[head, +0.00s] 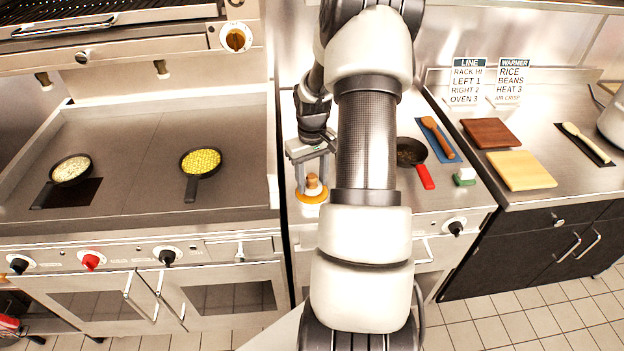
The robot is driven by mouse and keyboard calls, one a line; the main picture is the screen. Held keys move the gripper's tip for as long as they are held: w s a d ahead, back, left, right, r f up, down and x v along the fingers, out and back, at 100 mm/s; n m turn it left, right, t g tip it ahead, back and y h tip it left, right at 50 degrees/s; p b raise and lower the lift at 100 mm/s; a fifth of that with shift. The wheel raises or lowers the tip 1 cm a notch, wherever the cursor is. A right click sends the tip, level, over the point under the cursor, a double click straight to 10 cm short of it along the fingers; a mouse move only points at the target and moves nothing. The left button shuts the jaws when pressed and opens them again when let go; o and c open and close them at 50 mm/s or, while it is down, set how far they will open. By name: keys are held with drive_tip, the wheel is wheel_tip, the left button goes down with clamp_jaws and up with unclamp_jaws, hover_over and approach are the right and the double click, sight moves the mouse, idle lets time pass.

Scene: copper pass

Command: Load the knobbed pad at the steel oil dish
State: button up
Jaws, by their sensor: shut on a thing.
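My gripper (312,178) points down over the counter strip right of the griddle, its fingers on either side of the tan knob of the knobbed pad (313,190). It is shut on the pad. Below and around the pad is a shallow round dish with golden contents, which looks like the steel oil dish (311,203). The pad appears to be at or just above the golden surface; I cannot tell if it touches. My arm hides the counter just right of the dish.
On the griddle (130,135) stand a pan of yellow food (201,161) and a pan of pale food (71,169) by a dark mat. Right of my arm are a red-handled pan (411,152), a wooden spoon (437,138), a green-and-white block (464,176) and two boards (522,170).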

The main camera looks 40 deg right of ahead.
sight(311, 176)
drive_tip(key=shift+f+b, duration=0.45)
drive_tip(key=shift+f, duration=0.15)
idle(1.4)
drive_tip(key=shift+r, duration=0.15)
drive_tip(key=shift+r+p, duration=2.25)
drive_tip(key=shift+r, duration=1.15)
